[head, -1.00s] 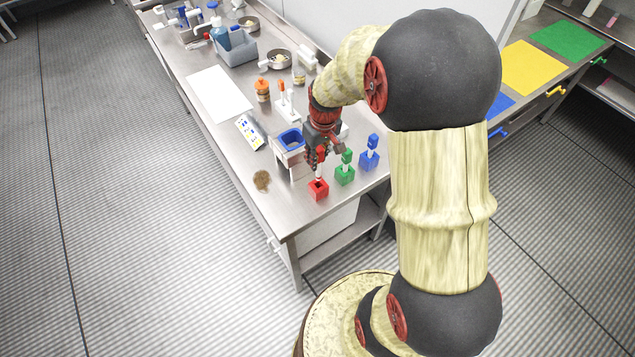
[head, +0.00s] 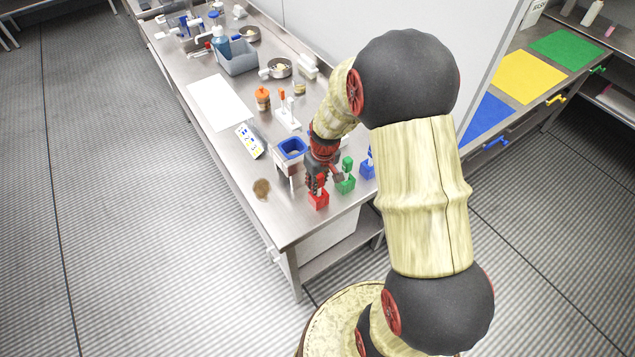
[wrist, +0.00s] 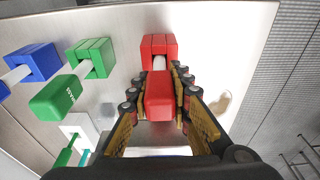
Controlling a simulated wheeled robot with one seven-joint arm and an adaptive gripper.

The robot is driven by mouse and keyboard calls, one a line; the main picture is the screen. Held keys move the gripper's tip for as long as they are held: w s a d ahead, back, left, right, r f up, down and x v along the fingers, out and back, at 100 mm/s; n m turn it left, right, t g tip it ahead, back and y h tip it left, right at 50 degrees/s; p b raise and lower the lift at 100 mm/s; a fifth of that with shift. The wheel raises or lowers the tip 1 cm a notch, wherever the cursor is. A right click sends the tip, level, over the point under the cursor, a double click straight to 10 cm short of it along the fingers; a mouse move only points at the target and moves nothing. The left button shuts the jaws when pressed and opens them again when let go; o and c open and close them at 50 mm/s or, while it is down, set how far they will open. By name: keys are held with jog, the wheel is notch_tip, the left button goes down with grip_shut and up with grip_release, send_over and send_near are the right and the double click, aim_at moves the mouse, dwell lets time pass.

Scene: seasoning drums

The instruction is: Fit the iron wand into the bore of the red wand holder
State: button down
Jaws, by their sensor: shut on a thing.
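My gripper (wrist: 158,100) is shut on the red handle of the iron wand (wrist: 160,92), directly over the red wand holder (wrist: 159,43). In the wrist view a short pale length of shaft shows between the handle and the red block, lined up with the block's middle. The shaft's lower end is hidden, so its depth in the bore cannot be told. In the head view the red holder (head: 319,201) stands near the table's front corner, with my gripper (head: 318,186) just above it.
A green holder with its green wand (head: 345,178) and a blue one (head: 367,164) stand to the right of the red holder. A blue-lined container on a white stand (head: 291,148) is close behind my gripper. A brown patch (head: 261,187) lies left on the table.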

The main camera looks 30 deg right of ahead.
aim_at(319, 178)
jog(key=c, duration=1.6)
grip_release()
jog(key=shift+c, duration=0.2)
jog(key=r, duration=0.2)
jog(key=s+r, duration=0.1)
jog(key=r, duration=0.2)
jog(key=r+p, duration=0.1)
jog(key=r, duration=0.1)
jog(key=shift+s+a+r, duration=0.15)
jog(key=shift+s+a, duration=0.1)
jog(key=shift+s, duration=0.05)
jog(key=s+a+r+t, duration=0.1)
jog(key=s+a+r, duration=0.25)
jog(key=r, duration=0.45)
jog(key=s+a+r+t, duration=0.1)
jog(key=s+a+r, duration=0.1)
jog(key=a+r, duration=0.35)
jog(key=s+a+r+t, duration=0.1)
jog(key=s+a+r, duration=0.3)
jog(key=s+r, duration=0.6)
jog(key=s, duration=0.3)
jog(key=shift+a+r+t, duration=0.25)
jog(key=shift+a+t, duration=0.15)
